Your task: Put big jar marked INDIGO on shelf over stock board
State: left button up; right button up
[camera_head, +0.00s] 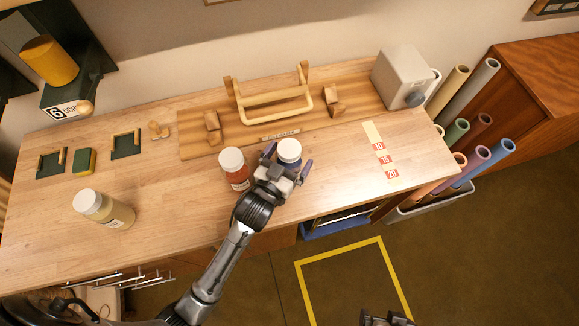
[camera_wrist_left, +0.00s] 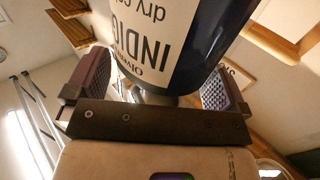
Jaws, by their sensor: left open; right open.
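The big jar marked INDIGO (camera_head: 289,153), dark blue with a white lid, stands on the table in front of the wooden board (camera_head: 187,146). In the left wrist view the jar's label (camera_wrist_left: 160,35) reads INDIGO upside down. My left gripper (camera_head: 287,172) is open, with a finger on each side of the jar; in the left wrist view the fingers (camera_wrist_left: 158,88) flank it, with a gap visible at the right. A pale wooden frame (camera_head: 276,115) stands on the board; I cannot read the board's small label. My right gripper (camera_head: 387,319) is only partly visible at the bottom edge.
A red-brown jar (camera_head: 234,169) with a white lid stands close left of my left gripper. A pale yellow jar (camera_head: 104,209) is further left. Wooden blocks (camera_head: 212,127) stand on the board. A grey box (camera_head: 402,78) stands back right. The table's right front is clear.

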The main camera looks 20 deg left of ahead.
pick_arm(q)
jog(key=shift+w, duration=0.1)
jog(key=shift+c, duration=0.4)
jog(key=c, duration=1.5)
jog(key=shift+r, duration=0.15)
jog(key=shift+c, duration=0.7)
